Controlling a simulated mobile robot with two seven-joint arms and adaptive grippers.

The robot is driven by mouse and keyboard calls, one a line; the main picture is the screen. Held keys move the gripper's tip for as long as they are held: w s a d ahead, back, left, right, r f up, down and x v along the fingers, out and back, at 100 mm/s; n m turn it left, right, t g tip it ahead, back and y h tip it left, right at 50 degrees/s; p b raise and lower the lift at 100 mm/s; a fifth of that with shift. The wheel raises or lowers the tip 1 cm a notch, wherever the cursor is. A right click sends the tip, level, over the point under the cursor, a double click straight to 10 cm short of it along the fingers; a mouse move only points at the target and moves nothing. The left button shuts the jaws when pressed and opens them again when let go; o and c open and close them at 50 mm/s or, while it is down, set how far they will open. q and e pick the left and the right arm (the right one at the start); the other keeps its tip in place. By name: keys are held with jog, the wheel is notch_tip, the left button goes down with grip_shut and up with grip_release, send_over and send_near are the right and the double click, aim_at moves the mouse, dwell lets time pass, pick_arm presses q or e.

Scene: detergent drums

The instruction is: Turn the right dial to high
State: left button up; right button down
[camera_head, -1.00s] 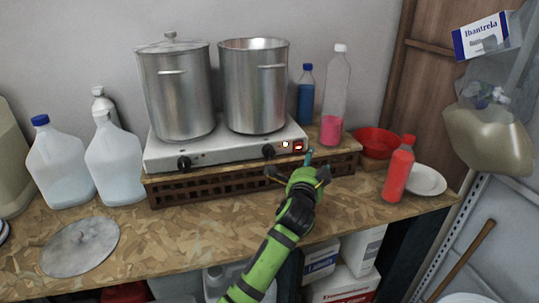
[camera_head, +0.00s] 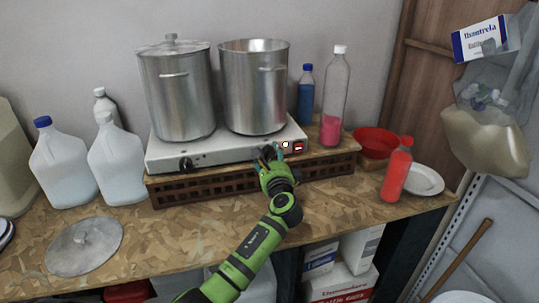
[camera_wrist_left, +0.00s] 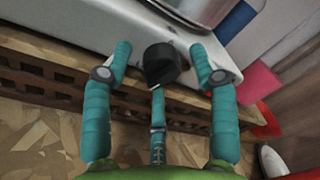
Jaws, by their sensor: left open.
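The white two-burner hot plate (camera_head: 225,146) stands on a brown slatted crate. Its right dial, a black knob (camera_wrist_left: 162,64), sits on the front face between the fingers of my left gripper (camera_wrist_left: 160,70) in the left wrist view. The fingers are open around the dial, with a gap on each side. In the head view the gripper (camera_head: 270,155) is at the hot plate's front right and mostly hides that dial. The left dial (camera_head: 186,164) is plainly seen. A red switch (camera_head: 298,146) is right of the gripper. My right gripper is not in view.
Two steel pots, one lidded (camera_head: 178,90) and one open (camera_head: 254,85), stand on the hot plate. A clear bottle with pink liquid (camera_head: 332,110) and a red bottle (camera_head: 396,170) are at the right. White jugs (camera_head: 62,165) stand left. The front board is mostly clear.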

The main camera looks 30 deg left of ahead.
pick_arm(q)
jog(key=shift+w+a, duration=0.15)
jog(key=shift+c, duration=0.4)
jog(key=c, duration=1.1)
jog(key=shift+o, duration=0.2)
jog(key=shift+b, duration=0.3)
